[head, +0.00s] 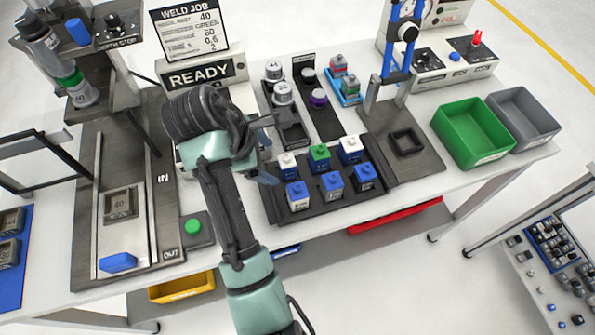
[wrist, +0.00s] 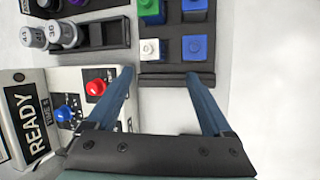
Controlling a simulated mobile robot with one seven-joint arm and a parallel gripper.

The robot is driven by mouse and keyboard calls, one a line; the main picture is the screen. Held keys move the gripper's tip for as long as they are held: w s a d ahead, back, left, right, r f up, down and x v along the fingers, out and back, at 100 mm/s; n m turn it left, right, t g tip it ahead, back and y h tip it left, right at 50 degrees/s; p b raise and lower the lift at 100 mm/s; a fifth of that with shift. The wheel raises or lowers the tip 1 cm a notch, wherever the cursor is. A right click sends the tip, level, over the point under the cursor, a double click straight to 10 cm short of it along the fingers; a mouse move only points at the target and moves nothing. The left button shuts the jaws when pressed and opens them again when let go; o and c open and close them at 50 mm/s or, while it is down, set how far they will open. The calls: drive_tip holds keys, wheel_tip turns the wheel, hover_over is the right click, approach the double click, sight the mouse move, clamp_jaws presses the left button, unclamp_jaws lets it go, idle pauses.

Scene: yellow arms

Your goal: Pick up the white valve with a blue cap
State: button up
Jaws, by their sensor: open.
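A black tray (head: 276,208) holds two rows of small block-shaped valves. The front-left valve (head: 297,195) has a blue cap and a pale front face; it also shows from above in the wrist view (wrist: 195,47). Behind it is a white-topped valve (head: 287,165), also in the wrist view (wrist: 150,49). The back-right valve (head: 350,150) looks white and blue; which part is its cap is hard to tell. My gripper (wrist: 160,75) is open and empty, its fingers pointing at the tray's left end, apart from the valves. It also shows in the head view (head: 268,159).
A green valve (head: 319,157) and two blue valves (head: 331,184) (head: 364,177) share the tray. Grey-capped weights (head: 283,93) stand behind. The READY box (head: 203,74) with a red button (wrist: 96,87) is close to my gripper. A green bin (head: 472,133) stands right.

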sight(294, 188)
drive_tip(key=s+r+n+g+h+p, duration=0.1)
drive_tip(key=s+r+n+g+p, duration=0.1)
drive_tip(key=s+p, duration=0.2)
drive_tip(key=x, duration=0.3)
drive_tip(key=d+b+x, duration=0.1)
drive_tip(key=x, duration=0.2)
drive_tip(key=shift+w+d+f, duration=0.15)
drive_tip(key=shift+w+f, duration=0.05)
drive_tip(key=shift+x, duration=2.85)
drive_tip(key=shift+s+d+r, duration=0.1)
drive_tip(key=shift+s+d, duration=0.05)
clamp_jaws()
